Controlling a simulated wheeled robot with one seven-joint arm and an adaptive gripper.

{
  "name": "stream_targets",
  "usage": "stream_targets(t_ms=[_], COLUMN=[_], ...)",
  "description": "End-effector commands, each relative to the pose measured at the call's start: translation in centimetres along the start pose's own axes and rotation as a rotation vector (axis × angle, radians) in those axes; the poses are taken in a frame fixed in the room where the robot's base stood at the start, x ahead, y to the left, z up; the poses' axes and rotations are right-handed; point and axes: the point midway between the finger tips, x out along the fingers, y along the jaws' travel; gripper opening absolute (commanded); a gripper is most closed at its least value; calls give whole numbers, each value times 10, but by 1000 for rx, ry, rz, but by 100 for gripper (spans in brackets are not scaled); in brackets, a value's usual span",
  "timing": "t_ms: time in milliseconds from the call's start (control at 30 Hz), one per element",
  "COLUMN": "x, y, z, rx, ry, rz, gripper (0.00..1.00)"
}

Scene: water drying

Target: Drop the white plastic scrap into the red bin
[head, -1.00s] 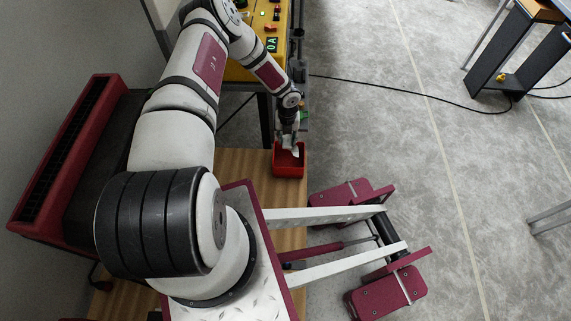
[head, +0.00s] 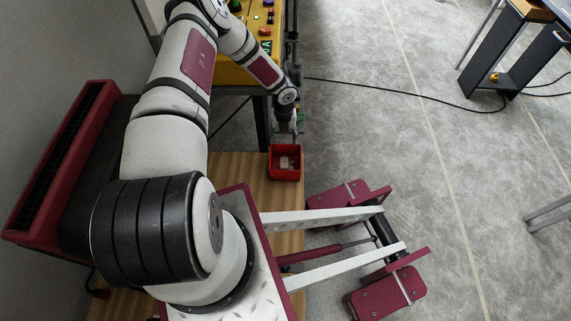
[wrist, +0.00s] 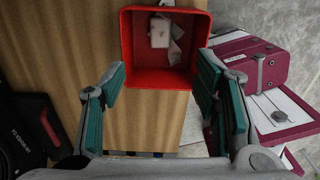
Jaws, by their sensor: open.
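The red bin (head: 285,174) stands on the wooden surface near its right edge in the head view. In the wrist view the red bin (wrist: 166,79) is at the top middle, seen from above. White scraps (wrist: 162,33) lie inside it, one blocky piece and thinner bits; I cannot tell which is the task's scrap. They also show small and pale in the head view (head: 284,162). My gripper (wrist: 160,92) is open and empty, its teal-padded fingers spread on either side of the bin's near part. In the head view my gripper is small and dark beside the bin's far side.
The wooden surface (head: 225,167) has bare room left of the bin. A yellow control panel (head: 237,72) on a frame stands beyond it. A black cable (head: 400,93) crosses the grey floor toward a dark table stand (head: 507,58) at the right.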

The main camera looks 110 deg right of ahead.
Motion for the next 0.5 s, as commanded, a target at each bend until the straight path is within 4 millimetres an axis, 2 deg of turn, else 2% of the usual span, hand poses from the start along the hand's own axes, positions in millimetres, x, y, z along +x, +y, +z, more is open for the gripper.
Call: stream_targets(t_ms=[100,300,500], x=[-27,-64,-86], y=[0,1,1], z=[2,0,0], rx=[-1,-1,0], ry=[-3,-1,-1], rz=[-1,0,0], gripper=[56,56,56])
